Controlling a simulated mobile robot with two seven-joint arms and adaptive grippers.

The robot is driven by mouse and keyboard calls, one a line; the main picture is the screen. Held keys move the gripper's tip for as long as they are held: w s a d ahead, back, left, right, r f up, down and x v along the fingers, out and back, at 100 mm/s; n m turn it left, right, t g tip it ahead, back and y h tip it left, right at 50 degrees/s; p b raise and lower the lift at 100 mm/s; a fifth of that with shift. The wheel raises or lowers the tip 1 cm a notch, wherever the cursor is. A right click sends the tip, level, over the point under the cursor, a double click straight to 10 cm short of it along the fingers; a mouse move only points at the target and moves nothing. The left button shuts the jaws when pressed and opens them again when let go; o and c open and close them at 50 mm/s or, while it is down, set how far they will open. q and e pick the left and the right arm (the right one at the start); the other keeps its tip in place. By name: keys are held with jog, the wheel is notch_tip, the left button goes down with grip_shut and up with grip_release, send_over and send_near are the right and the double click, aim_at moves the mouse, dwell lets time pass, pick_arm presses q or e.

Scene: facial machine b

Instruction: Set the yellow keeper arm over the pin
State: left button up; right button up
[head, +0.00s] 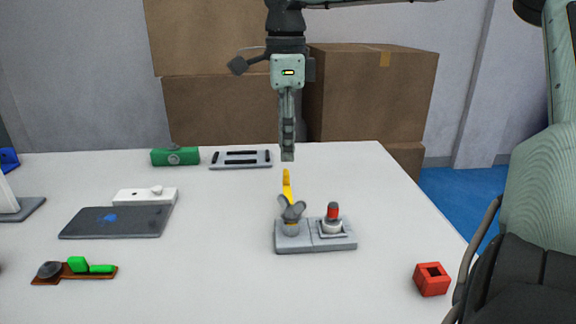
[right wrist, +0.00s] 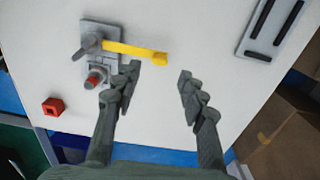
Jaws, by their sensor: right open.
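The yellow keeper arm (head: 287,184) is joined at a grey wing knob (head: 291,210) on a grey base block (head: 316,243). It points away toward the back of the table, off to the side of the pin. The red-topped pin (head: 333,212) stands upright in a pale collar on the right half of the block. My right gripper (head: 287,158) points down behind the arm's free end. In the right wrist view its fingers (right wrist: 159,70) are open and empty, with the tip of the keeper arm (right wrist: 158,58) appearing between them. No contact is visible. My left gripper is not in view.
A red hollow cube (head: 432,279) lies right of the block. A green box (head: 175,156) and grey slotted plate (head: 241,159) lie behind left. A dark tablet-like plate (head: 115,222) and brown strip with green pieces (head: 75,271) lie left. Cardboard boxes (head: 370,95) stand behind the table.

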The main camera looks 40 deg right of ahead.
aim_at(287, 170)
notch_tip(287, 170, down, 6)
jog(key=shift+c, duration=0.6)
grip_shut()
